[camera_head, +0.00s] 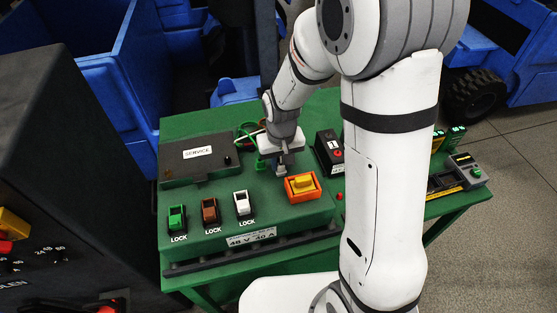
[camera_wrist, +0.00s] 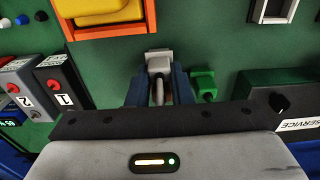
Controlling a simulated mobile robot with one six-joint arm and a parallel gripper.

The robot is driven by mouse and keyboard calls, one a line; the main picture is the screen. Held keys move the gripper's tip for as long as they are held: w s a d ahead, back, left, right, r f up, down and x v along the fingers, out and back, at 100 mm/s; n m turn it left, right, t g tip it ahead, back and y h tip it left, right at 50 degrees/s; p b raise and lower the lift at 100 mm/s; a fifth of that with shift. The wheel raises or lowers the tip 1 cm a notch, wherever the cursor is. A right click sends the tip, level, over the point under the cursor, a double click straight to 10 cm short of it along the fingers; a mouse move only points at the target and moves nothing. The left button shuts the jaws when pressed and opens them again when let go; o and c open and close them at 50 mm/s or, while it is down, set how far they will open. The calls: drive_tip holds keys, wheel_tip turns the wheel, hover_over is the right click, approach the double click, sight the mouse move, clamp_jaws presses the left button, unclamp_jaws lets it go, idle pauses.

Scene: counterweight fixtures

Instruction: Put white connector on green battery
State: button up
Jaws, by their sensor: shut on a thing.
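The green battery (camera_head: 215,232) is a wide green case with a voltage label on its front. My gripper (camera_head: 281,166) points down over its top, between the service box and the orange-and-yellow switch. In the wrist view my gripper's dark fingers (camera_wrist: 159,88) are shut on a pale, greyish-white piece, which I take for the white connector (camera_wrist: 158,62). It is low over the green surface; I cannot tell whether it touches or is seated. A green connector piece (camera_wrist: 203,84) is right beside the fingers in the wrist view. The wrist partly hides this spot in the head view.
The orange-and-yellow switch (camera_head: 302,187) is close to the gripper. Green (camera_head: 177,217), brown (camera_head: 209,210) and white (camera_head: 242,203) lock latches line the front. Blue bins (camera_head: 112,75) are behind.

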sight(281, 164)
drive_tip(key=shift+f, duration=0.2)
drive_tip(key=o, duration=0.8)
wheel_tip(281, 164, up, 11)
drive_tip(key=b, duration=0.1)
drive_tip(key=s+d+r+t, duration=0.1)
drive_tip(key=s+d+r, duration=0.1)
drive_tip(key=s, duration=0.3)
drive_tip(key=s+d+r+m+t, duration=0.1)
drive_tip(key=s+d+r, duration=0.1)
drive_tip(key=s+d, duration=0.3)
drive_tip(key=s+d+r+m, duration=0.1)
drive_tip(key=s+d+r, duration=0.2)
drive_tip(key=s+d, duration=0.1)
drive_tip(key=shift+s+t, duration=0.4)
drive_tip(key=shift+s, duration=0.45)
